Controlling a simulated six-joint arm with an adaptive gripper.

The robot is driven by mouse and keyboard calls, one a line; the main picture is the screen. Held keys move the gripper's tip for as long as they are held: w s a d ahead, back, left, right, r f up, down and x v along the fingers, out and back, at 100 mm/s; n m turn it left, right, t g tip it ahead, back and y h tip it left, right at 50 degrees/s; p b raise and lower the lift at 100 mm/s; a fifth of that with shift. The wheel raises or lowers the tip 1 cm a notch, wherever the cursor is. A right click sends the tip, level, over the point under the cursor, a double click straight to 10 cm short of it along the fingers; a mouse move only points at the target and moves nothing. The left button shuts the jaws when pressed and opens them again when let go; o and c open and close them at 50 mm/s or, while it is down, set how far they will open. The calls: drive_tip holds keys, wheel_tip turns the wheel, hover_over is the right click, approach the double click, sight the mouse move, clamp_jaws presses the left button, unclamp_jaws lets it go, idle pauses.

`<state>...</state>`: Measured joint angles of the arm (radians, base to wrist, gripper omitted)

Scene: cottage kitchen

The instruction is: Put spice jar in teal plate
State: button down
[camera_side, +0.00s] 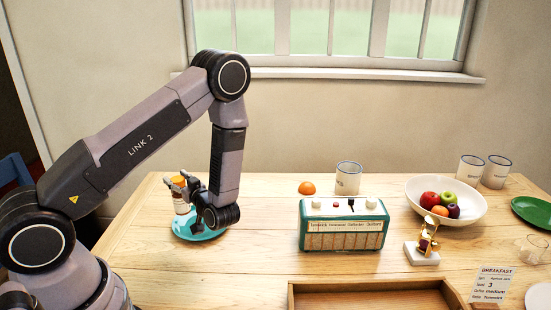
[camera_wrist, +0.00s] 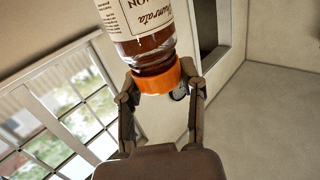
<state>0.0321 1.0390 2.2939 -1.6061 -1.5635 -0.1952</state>
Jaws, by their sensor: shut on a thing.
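The spice jar (camera_side: 181,206) has an orange cap, clear glass and a pale label. My gripper (camera_side: 178,183) is shut on it near the cap. In the wrist view the jar (camera_wrist: 137,28) sits with its orange cap between the fingers of my gripper (camera_wrist: 158,84). The teal plate (camera_side: 188,232) lies on the table at the left. In the side view the jar appears upright over the plate. I cannot tell whether its base touches the plate. My wrist hides part of the plate.
A teal radio (camera_side: 343,224) stands mid-table, with an orange (camera_side: 307,188) and a white mug (camera_side: 348,178) behind it. A white fruit bowl (camera_side: 472,212) is to the right. A wooden tray (camera_side: 375,287) lies in front. The table between plate and radio is clear.

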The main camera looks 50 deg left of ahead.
drive_tip(key=w+a+f, duration=0.4)
drive_tip(key=w+f, duration=0.2)
drive_tip(key=f, duration=0.4)
drive_tip(key=shift+w+f, duration=0.15)
drive_tip(key=shift+w, duration=0.25)
drive_tip(key=shift+a+f, duration=0.1)
drive_tip(key=c, duration=0.6)
unclamp_jaws()
drive_tip(key=shift+c, duration=0.2)
